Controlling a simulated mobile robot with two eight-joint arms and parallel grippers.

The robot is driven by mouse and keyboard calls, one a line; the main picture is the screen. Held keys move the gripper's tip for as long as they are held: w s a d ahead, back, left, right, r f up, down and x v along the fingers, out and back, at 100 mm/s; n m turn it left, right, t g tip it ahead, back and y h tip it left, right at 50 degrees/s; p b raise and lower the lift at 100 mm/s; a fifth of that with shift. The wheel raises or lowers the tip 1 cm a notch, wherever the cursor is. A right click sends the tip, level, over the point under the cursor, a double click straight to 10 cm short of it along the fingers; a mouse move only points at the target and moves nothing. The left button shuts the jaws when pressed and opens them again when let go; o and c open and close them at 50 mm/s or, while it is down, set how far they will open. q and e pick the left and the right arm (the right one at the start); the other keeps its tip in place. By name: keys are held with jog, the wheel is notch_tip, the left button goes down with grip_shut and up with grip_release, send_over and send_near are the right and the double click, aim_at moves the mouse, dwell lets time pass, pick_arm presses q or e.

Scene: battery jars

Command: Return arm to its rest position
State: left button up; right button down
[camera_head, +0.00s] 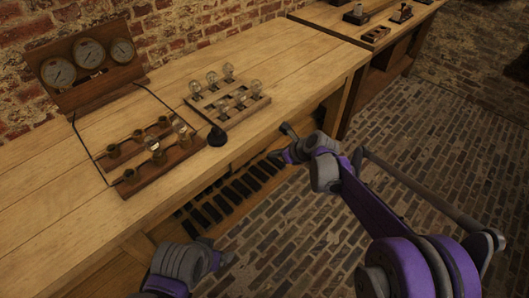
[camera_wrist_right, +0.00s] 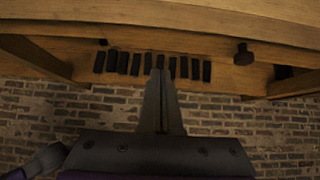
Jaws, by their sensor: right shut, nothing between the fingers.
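My right arm (camera_head: 375,215), purple and grey, reaches in from the lower right of the head view. Its gripper (camera_head: 289,141) is in front of the bench's front edge, apart from the things on the bench top. In the right wrist view the two fingers (camera_wrist_right: 161,72) are pressed together with nothing between them, pointing towards the bench front. My left gripper (camera_head: 217,258) is low in the head view, beside the bench front; its fingers are too small and dark to read.
Black slots (camera_wrist_right: 137,64) line the bench front. A second bench (camera_head: 330,15) stands behind. The brick floor (camera_head: 440,150) is clear.

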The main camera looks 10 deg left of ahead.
jog(key=s+d+r+n+h, duration=0.2)
jog(key=s+d+r+n, duration=0.45)
jog(key=s+d, duration=0.45)
jog(key=s+d+f+n+h, duration=0.1)
jog(key=s+d+n+h, duration=0.1)
jog(key=s+d+n, duration=0.5)
jog(key=s+d+f+n+h+p, duration=0.1)
jog(key=s+d+f+n+h, duration=0.15)
jog(key=s+n, duration=0.45)
jog(key=s+d+f+n+h, duration=0.1)
jog(key=s+d+n, duration=0.45)
jog(key=s, duration=0.55)
pick_arm(q)
notch_tip(320, 180, up, 16)
jog(key=w+p, duration=0.2)
jog(key=p, duration=1)
jog(key=shift+f+t+p, duration=0.25)
jog(key=shift+t+p, duration=0.05)
jog(key=shift+p, duration=0.05)
pick_arm(e)
jog(key=w+r+m, duration=0.1)
jog(key=w+r, duration=0.2)
jog(key=r, duration=1.1)
jog(key=shift+r, duration=0.2)
jog(key=shift+s, duration=0.15)
